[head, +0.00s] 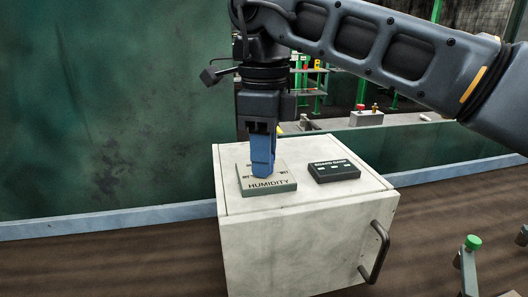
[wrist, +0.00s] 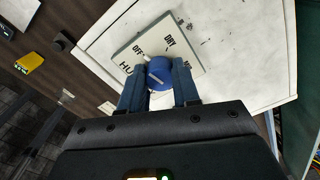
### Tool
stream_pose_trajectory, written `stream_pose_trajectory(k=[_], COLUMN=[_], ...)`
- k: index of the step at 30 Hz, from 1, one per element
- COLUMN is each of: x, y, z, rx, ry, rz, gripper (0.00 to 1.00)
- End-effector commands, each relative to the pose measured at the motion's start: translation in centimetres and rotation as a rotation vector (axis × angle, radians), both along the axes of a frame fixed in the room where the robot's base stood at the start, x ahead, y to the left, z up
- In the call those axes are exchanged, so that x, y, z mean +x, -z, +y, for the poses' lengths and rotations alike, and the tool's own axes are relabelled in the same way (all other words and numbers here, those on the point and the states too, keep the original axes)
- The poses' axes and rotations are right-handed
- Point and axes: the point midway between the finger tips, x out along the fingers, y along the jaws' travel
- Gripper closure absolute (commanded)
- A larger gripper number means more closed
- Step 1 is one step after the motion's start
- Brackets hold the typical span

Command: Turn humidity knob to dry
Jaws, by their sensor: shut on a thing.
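The blue round humidity knob (wrist: 161,72) sits on a pale plate marked HUMIDITY, (head: 268,189) on top of a white box. In the wrist view, the plate shows OFF at upper left, DRY at the top and a partly hidden label at right. A pale line marks the knob and seems to run toward the OFF side; its exact setting is hard to tell. My gripper (head: 262,172) points straight down, its blue fingers shut on the knob from both sides. The fingers hide the knob in the head view.
A black device (head: 334,171) with small buttons lies right of the plate on the white box (head: 305,240). The box has a dark handle (head: 375,252) on its front. A green wall (head: 110,120) stands behind at left. A green-topped post (head: 472,243) stands at lower right.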

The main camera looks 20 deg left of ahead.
Motion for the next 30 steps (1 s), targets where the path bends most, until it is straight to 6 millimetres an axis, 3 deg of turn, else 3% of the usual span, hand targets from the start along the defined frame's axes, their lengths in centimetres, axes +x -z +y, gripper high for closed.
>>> stream_pose_trajectory(k=[8,30], x=[0.06,0.1], y=[-0.09,-0.01], z=[-0.03,-0.04], rx=[-0.003,-0.001], ry=[0.154,0.842], rz=[-0.002,-0.001], gripper=[0.99,0.99])
